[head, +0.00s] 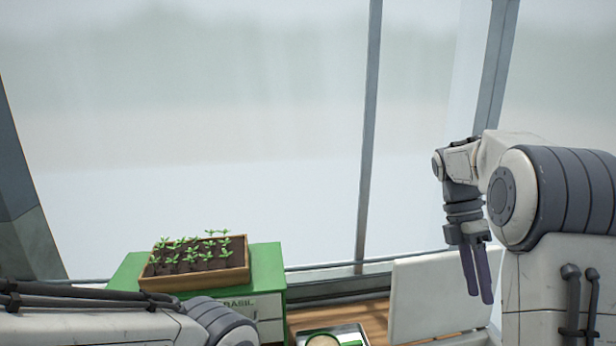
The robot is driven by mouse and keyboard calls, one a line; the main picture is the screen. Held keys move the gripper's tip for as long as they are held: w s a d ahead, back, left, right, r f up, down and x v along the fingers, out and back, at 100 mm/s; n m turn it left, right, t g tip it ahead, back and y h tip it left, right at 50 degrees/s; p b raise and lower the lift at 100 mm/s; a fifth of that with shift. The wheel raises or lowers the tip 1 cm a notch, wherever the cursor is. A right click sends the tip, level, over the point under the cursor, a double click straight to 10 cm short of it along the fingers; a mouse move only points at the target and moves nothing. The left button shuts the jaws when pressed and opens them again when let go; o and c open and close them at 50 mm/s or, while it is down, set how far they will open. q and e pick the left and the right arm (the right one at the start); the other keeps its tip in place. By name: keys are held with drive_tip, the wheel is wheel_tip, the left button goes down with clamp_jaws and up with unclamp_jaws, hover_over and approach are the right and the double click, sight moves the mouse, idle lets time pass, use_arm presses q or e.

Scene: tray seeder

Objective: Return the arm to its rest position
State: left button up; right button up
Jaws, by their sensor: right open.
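My right gripper (477,272) hangs at the right, pointing down, with its two dark fingers a little apart and nothing between them. Its arm comes in from the right edge, bent at the elbow. My left arm lies low across the bottom left, and its gripper is out of the picture. A wooden seedling tray (196,282) with dark soil and several green sprouts sits on a green-topped cabinet (267,262), well to the left of my right gripper.
A flat tray (361,331) with a round item (323,341) and some green shows at the bottom edge. A white panel (430,292) stands behind my right gripper. Window posts (369,130) and misty glass lie beyond. The air around my right gripper looks clear.

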drive_tip(key=s+a+f+m+t+b, duration=0.2)
drive_tip(key=s+a+f, duration=0.15)
drive_tip(key=a, duration=0.65)
drive_tip(key=s+a+f+m+t+b, duration=0.25)
drive_tip(key=a+f, duration=0.25)
drive_tip(key=a, duration=0.5)
drive_tip(key=s+a+f+m+y+b, duration=0.1)
drive_tip(key=s+a+f+m, duration=0.1)
drive_tip(key=s+a+f, duration=0.2)
drive_tip(key=s+a+f+m+y+b, duration=0.1)
drive_tip(key=s+a+f+m+b, duration=0.1)
drive_tip(key=s, duration=0.8)
drive_tip(key=a+f+m+t, duration=0.1)
drive_tip(key=a+f, duration=0.1)
drive_tip(key=a, duration=0.1)
drive_tip(key=shift+s+m+y+b, duration=0.15)
drive_tip(key=shift+m+y+b, duration=0.15)
drive_tip(key=shift+m+y, duration=0.1)
